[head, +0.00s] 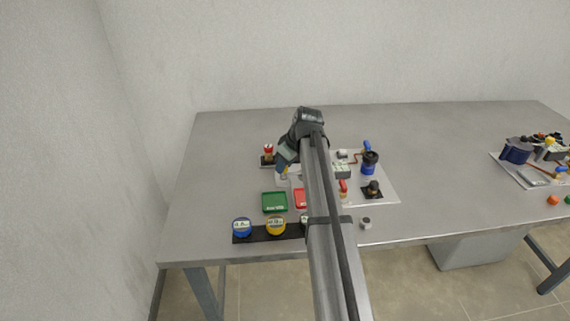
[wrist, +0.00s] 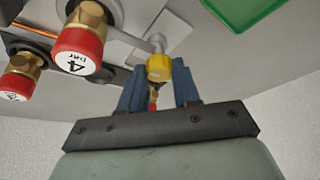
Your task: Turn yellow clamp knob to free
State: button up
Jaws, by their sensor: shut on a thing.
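The yellow clamp knob (wrist: 159,67) is in the upper middle of the wrist view, on the end of a grey metal arm (wrist: 157,44). My gripper (wrist: 158,88) has its two blue fingers on either side of the knob and is shut on it. A small brass and red part shows between the fingers, below the knob. In the head view my gripper (head: 282,172) is low over the left side of the light plate (head: 385,192). The knob is hardly visible there.
Two red caps, one marked "4 bar" (wrist: 77,50), sit close left of my fingers in the wrist view. A green tray (head: 275,202), a red tray (head: 299,198) and a black strip with round gauges (head: 257,234) lie in front. The table's left side is clear.

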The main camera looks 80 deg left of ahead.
jog(key=shift+c, duration=0.7)
jog(key=shift+m, duration=0.3)
jog(key=m+t, duration=0.1)
jog(key=m, duration=0.1)
jog(key=shift+s+d+m+y, duration=0.1)
jog(key=shift+d+m+y, duration=0.05)
jog(key=shift+m+y, duration=0.25)
jog(key=m+t, duration=0.1)
jog(key=m, duration=0.1)
jog(key=m+t, duration=0.1)
jog(key=m, duration=0.2)
jog(key=shift+s+y, duration=0.15)
jog(key=shift+y, duration=0.15)
jog(key=m+t, duration=0.1)
jog(key=m, duration=0.3)
jog(key=shift+s+m+t, duration=0.1)
jog(key=shift+m+t, duration=0.3)
jog(key=shift+m+t+h, duration=0.35)
jog(key=shift+m+t, duration=0.05)
jog(key=shift+m, duration=0.75)
jog(key=shift+m+t+h, duration=0.35)
jog(key=shift+m+t, duration=0.05)
jog(key=shift+m, duration=0.75)
